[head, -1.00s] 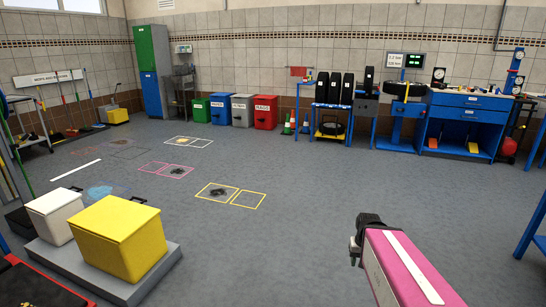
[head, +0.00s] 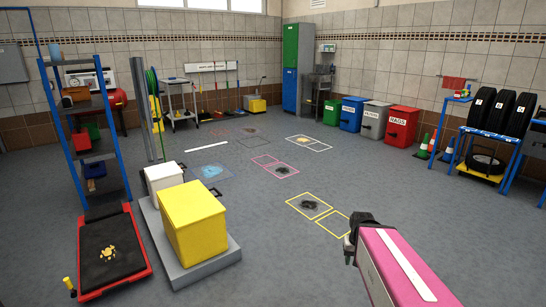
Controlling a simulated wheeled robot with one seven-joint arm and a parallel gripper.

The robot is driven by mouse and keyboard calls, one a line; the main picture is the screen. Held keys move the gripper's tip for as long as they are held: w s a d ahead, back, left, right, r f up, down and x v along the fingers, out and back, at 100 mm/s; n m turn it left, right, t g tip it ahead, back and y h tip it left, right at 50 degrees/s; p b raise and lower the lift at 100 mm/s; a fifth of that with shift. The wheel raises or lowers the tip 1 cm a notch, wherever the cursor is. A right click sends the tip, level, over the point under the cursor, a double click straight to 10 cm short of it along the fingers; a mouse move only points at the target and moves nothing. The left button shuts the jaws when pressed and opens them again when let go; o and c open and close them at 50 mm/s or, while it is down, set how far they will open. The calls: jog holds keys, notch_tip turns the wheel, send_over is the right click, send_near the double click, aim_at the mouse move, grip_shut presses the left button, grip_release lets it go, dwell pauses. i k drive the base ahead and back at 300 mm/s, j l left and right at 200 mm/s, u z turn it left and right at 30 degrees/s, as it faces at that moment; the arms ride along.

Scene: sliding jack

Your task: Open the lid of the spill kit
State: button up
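A yellow lidded box (head: 194,222) stands on a low grey platform (head: 217,258) at the lower left, with its lid shut. A smaller white box (head: 164,183) with a shut lid stands just behind it on the same platform. No lettering shows on either box, so I cannot tell for certain which is the spill kit. My gripper (head: 352,246) is at the end of my pink arm, right of the boxes and well apart from them. It is small and dark, and its fingers cannot be made out.
A red-rimmed black tray (head: 143,268) lies on the floor left of the platform, below a blue shelf rack (head: 120,150). Yellow floor squares (head: 334,228) mark open floor ahead. Several coloured bins (head: 351,113) line the back wall. The floor between my arm and the platform is clear.

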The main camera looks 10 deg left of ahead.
aim_at(189, 204)
jog(key=i+l+u, duration=0.2)
jog(key=u, duration=0.15)
jog(key=i+l+u, duration=0.2)
jog(key=l+u, duration=0.15)
jog(key=i+l+u, duration=0.1)
jog(key=l+u, duration=0.25)
jog(key=i+l+u, duration=0.1)
jog(key=l+u, duration=0.6)
jog(key=l, duration=0.15)
jog(key=i+l+u, duration=0.15)
jog(key=l, duration=0.2)
jog(key=l+u, duration=0.1)
jog(key=l, duration=0.3)
jog(key=i+l, duration=0.15)
jog(key=i, duration=0.15)
jog(key=i+l+u, duration=0.1)
jog(key=i, duration=0.2)
